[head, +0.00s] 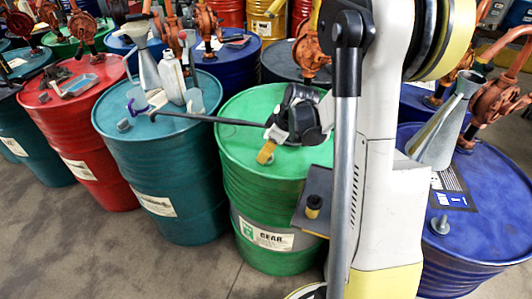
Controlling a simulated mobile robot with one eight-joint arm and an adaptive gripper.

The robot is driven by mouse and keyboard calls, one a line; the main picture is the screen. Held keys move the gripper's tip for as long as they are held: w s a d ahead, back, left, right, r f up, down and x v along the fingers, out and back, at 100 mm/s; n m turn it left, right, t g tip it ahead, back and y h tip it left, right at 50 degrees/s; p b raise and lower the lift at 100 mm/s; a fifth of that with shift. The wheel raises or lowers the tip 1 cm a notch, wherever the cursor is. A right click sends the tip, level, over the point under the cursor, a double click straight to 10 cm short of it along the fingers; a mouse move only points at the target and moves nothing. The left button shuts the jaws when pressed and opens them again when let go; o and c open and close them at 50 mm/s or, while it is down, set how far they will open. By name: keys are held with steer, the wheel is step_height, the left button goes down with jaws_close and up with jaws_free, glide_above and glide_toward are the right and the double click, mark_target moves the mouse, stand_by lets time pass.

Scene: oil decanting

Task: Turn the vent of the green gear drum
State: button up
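The green gear drum (245,185) stands upright in the middle of the head view, with a "GEAR" label on its front. My gripper (275,135), dark and grey, is over the drum's lid, low and close to it. A small yellow piece (266,152) shows just below the fingers; I cannot tell whether it is the vent or part of the gripper. The vent is not clearly visible. A long thin dark rod (215,119) runs left from the gripper over the teal drum; I cannot tell whether it is held. The finger gap is too small to make out.
A teal drum (155,170) with a metal funnel (143,62) and a white bottle (172,75) stands left. A red drum (85,140) is beyond it. A blue drum (450,260) with a funnel stands right. Bare floor (110,260) lies in front at left.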

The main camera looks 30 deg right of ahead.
jaws_close()
steer(key=shift+m, duration=0.3)
steer(key=m, duration=0.2)
steer(key=m+h, duration=0.1)
steer(key=shift+a+m+t+h+b, duration=0.1)
steer(key=shift+m+t+h+b, duration=0.2)
steer(key=shift+m, duration=0.1)
steer(key=m+h, duration=0.1)
steer(key=m, duration=0.3)
steer(key=shift+m+h, duration=0.3)
steer(key=shift+h, duration=0.1)
steer(key=m, duration=0.2)
steer(key=m+h, duration=0.1)
steer(key=m, duration=0.1)
steer(key=shift+g+h+b, duration=0.3)
steer(key=shift+g+b, duration=0.1)
steer(key=shift+m+g+h, duration=0.6)
steer(key=shift+m, duration=1.8)
